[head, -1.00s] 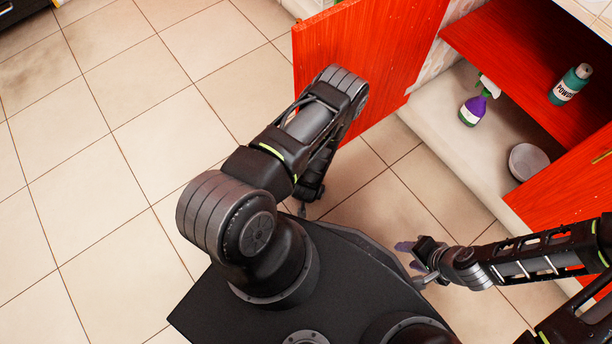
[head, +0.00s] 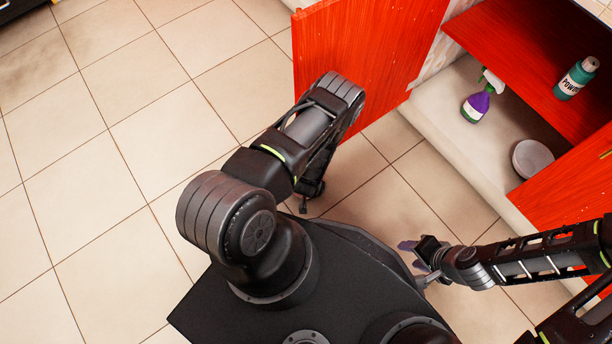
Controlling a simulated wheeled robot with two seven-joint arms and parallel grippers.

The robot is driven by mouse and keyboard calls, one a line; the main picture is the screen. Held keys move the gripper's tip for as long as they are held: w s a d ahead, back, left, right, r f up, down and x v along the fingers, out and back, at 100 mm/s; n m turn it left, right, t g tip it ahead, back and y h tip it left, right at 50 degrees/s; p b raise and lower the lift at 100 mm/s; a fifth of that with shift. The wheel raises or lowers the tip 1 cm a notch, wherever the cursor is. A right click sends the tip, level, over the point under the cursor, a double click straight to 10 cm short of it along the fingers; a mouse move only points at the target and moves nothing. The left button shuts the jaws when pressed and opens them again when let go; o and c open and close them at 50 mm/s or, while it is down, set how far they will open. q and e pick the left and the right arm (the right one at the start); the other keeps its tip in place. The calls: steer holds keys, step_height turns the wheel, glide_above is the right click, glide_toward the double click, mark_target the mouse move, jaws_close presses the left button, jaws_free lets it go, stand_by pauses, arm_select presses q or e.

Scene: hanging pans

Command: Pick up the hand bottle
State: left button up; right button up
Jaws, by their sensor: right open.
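A purple spray bottle (head: 480,101) with a white-and-green trigger top stands on the pale cabinet floor. A teal bottle labelled "POWDER" (head: 576,79) stands on the red shelf. I cannot tell which of them is the hand bottle, as no such label is readable. My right gripper (head: 413,262) is open and empty, low over the floor tiles in front of the cabinet, well apart from both bottles. My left gripper (head: 308,200) is mostly hidden behind my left arm, near the open door's lower edge, and its jaws cannot be made out.
A red cabinet door (head: 345,45) stands open behind my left arm. Another red door (head: 572,185) is at the right. A round grey-white dish or lid (head: 532,159) rests on the cabinet floor. Tiled floor (head: 100,180) is clear at the left.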

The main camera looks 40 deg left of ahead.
stand_by(0.3)
arm_select(q)
jaws_close()
stand_by(0.9)
